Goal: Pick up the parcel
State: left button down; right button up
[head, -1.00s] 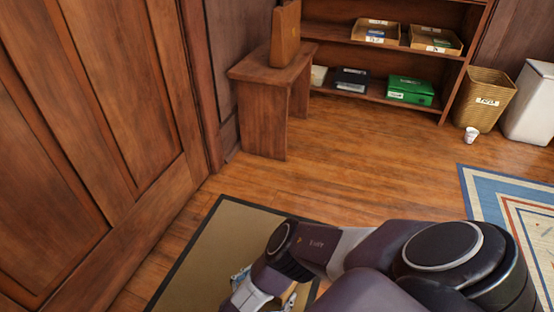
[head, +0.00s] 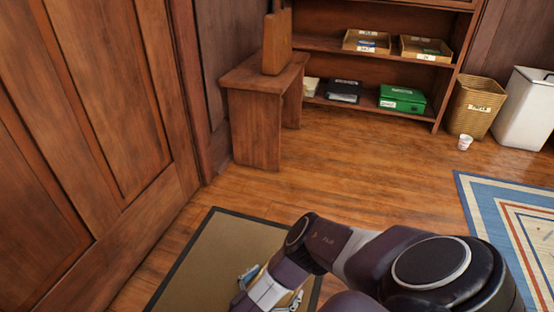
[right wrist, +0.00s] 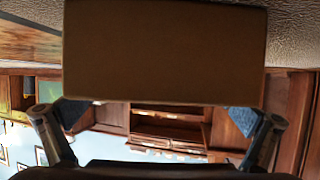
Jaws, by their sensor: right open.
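The parcel (right wrist: 165,50) is a plain brown box that fills the upper middle of the right wrist view. In the head view only a small tan bit of it (head: 288,300) shows beside my right gripper (head: 268,297), low over the doormat; my arm hides the rest. In the right wrist view my right gripper (right wrist: 157,116) is open, with one finger toward each side of the box. I cannot tell whether either finger touches it. My left gripper is not in view.
A dark-edged brown doormat (head: 215,255) lies by the wood door (head: 95,110). A small wooden bench (head: 255,120) holds an upright brown case (head: 277,42). Behind stand a bookcase (head: 375,60), a wicker bin (head: 477,105) and a white bin (head: 525,108). A paper cup (head: 465,142) is on the floor.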

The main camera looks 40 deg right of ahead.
jog(key=shift+s, duration=0.3)
jog(key=c, duration=0.6)
jog(key=shift+r, duration=0.1)
jog(key=c, duration=0.8)
jog(key=shift+w, duration=0.2)
jog(key=shift+w, duration=0.1)
